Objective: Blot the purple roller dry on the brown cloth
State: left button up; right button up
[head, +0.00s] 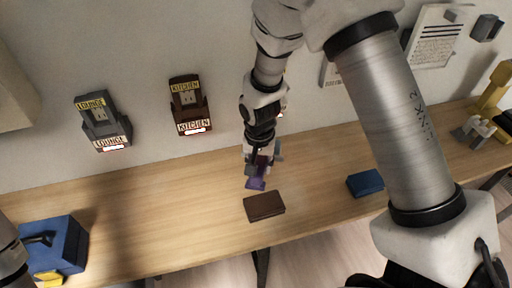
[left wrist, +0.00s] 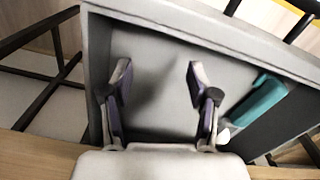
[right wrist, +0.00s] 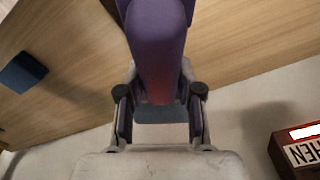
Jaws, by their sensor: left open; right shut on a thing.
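The purple roller (head: 256,183) is in my right gripper (head: 262,160), above the table just behind the brown cloth (head: 264,207). The cloth is a flat dark-brown rectangle near the table's front edge. The roller appears apart from the cloth, to its upper left in the head view. In the right wrist view the purple roller (right wrist: 157,50) extends away from the shut fingers (right wrist: 160,105); the cloth is not clearly seen there. My left gripper (left wrist: 158,82) is open and empty in the left wrist view, in front of a grey panel or tray.
A blue folded cloth (head: 365,183) lies right of the brown one. A blue box (head: 58,246) stands at the table's left end. Wall units labelled LOUNGE (head: 103,122) and KITCHEN (head: 190,105) hang behind. A teal object (left wrist: 258,100) lies by the grey panel. The table's left middle is clear.

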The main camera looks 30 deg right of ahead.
aim_at(258, 176)
jog(key=s+a+r+m+y+p, duration=0.1)
jog(key=r+m+y, duration=0.1)
jog(key=r+m, duration=0.1)
jog(key=s+a+r+m+y+p, duration=0.1)
jog(key=s+r+m+y, duration=0.1)
jog(key=m, duration=0.3)
jog(key=s+a+r+m+y+p, duration=0.1)
jog(key=s+r+m+y, duration=0.1)
jog(key=r+m+y, duration=0.1)
jog(key=shift+a+r+m+t, duration=0.15)
jog(key=shift+r+m+t, duration=0.15)
jog(key=shift+r+m, duration=0.5)
jog(key=shift+w+a+r, duration=0.1)
jog(key=shift+a+r, duration=0.1)
jog(key=shift+r, duration=0.2)
jog(key=shift+w+d+f, duration=0.15)
jog(key=shift+w, duration=0.1)
pick_arm(q)
jog(key=r, duration=0.3)
jog(key=shift+w+d+r, duration=0.2)
jog(key=shift+d+r, duration=0.05)
jog(key=shift+d, duration=0.15)
